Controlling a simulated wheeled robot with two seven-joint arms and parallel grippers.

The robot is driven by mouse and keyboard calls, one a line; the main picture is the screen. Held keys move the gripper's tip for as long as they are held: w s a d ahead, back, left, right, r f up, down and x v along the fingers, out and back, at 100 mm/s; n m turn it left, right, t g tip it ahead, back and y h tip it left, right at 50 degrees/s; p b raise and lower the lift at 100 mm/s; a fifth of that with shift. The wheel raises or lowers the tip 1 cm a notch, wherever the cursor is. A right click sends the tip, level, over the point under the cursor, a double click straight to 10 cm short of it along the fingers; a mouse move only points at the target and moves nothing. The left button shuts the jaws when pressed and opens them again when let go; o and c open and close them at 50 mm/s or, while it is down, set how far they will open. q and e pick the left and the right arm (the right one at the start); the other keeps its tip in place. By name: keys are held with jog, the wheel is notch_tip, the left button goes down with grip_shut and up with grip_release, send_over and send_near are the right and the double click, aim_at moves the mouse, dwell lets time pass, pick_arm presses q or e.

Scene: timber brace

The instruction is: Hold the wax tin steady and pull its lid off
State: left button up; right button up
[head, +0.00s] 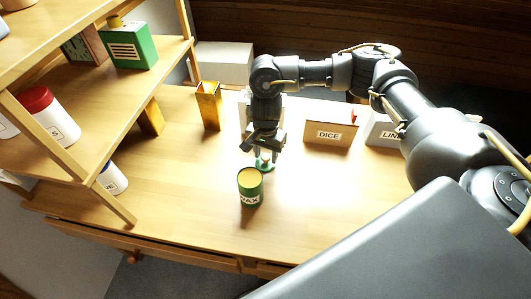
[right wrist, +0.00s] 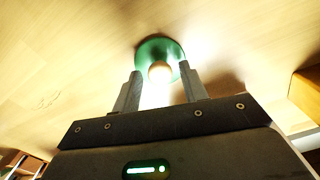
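The green wax tin (head: 249,190) stands upright on the table with its top uncovered, showing a yellow-tan inside. Its green lid (head: 265,167) is apart from it, just behind the tin, and appears to lie flat on the table. My right gripper (head: 262,152) is above the lid, pointing down. In the right wrist view the lid (right wrist: 172,52) and its pale round knob (right wrist: 160,71) show beyond the fingertips (right wrist: 160,82). The fingers are spread, with gaps on both sides of the knob. My left gripper is not in view.
A box marked DICE (head: 328,133) and another labelled box (head: 380,132) stand right of my right gripper. A yellow open holder (head: 209,106) stands behind left. A wooden shelf (head: 150,75) with containers fills the left. The table's front is clear around the tin.

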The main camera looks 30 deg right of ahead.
aim_at(265, 156)
notch_tip(265, 156, up, 12)
jog(key=shift+r, duration=0.2)
dwell(0.6)
jog(key=shift+a, duration=0.1)
